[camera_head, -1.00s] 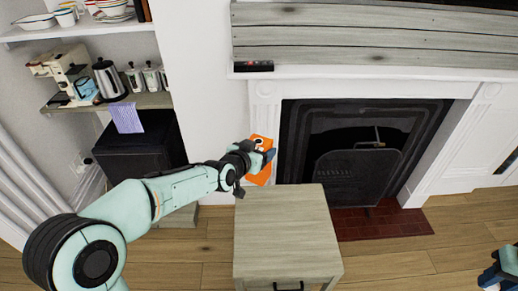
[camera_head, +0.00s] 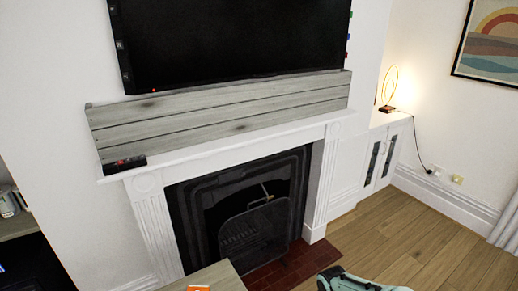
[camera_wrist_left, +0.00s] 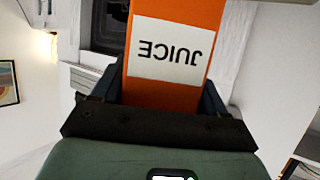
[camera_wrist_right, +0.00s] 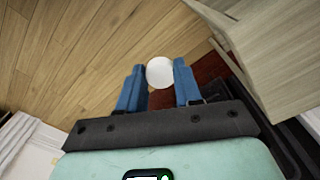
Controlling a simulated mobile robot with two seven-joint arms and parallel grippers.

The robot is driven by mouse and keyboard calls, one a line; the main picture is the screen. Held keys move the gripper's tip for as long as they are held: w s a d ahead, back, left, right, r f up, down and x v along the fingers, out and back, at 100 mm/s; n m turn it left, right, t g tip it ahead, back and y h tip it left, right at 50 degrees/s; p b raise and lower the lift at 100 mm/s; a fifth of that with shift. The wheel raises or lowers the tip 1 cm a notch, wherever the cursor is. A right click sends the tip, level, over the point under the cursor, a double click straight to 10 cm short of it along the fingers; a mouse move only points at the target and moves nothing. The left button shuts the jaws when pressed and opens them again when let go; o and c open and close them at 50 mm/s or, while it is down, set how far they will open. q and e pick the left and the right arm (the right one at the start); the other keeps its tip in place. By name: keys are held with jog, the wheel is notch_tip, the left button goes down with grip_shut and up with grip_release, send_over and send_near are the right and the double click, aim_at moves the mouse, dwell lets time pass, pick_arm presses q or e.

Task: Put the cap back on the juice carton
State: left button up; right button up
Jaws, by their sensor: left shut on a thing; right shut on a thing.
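The orange juice carton (camera_wrist_left: 176,88), with a white label reading JUICE upside down, is in the left wrist view. My left gripper (camera_wrist_left: 160,95) is shut on it, one blue finger on each side. Only a small orange piece of the carton (camera_head: 198,288) shows at the bottom edge of the head view. The carton's top and opening are hidden. A round white cap (camera_wrist_right: 160,73) is in the right wrist view, between the fingertips of my right gripper (camera_wrist_right: 159,70), which is shut on it. In the head view part of my right arm shows at the bottom edge.
The wooden side table (camera_head: 224,277) shows at the bottom of the head view and at the upper right of the right wrist view (camera_wrist_right: 280,50). Behind it is the fireplace (camera_head: 245,215) with a red tiled hearth (camera_head: 305,264). Wooden floor (camera_head: 430,225) to the right is clear.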

jog(key=shift+s+a+f, duration=0.15)
jog(key=shift+a+f, duration=0.05)
jog(key=shift+f, duration=0.05)
pick_arm(q)
jog(key=shift+s+d+f, duration=0.1)
jog(key=shift+d, duration=0.05)
jog(key=w+d+f+m+g+h, duration=0.2)
jog(key=d+m+h, duration=0.6)
jog(key=d, duration=0.5)
jog(key=shift+d+f+g+h, duration=0.25)
jog(key=shift+f+g+h, duration=0.2)
jog(key=shift+f, duration=0.45)
jog(key=shift+s, duration=0.1)
pick_arm(e)
jog(key=w+a+r+m, duration=0.2)
jog(key=a+r+m, duration=0.1)
jog(key=a+r, duration=0.4)
jog(key=w+a+r+m, duration=0.3)
jog(key=a+r, duration=0.4)
jog(key=a, duration=0.7)
jog(key=shift+w+a+r, duration=0.15)
jog(key=shift+w+r, duration=0.1)
jog(key=shift+w, duration=0.1)
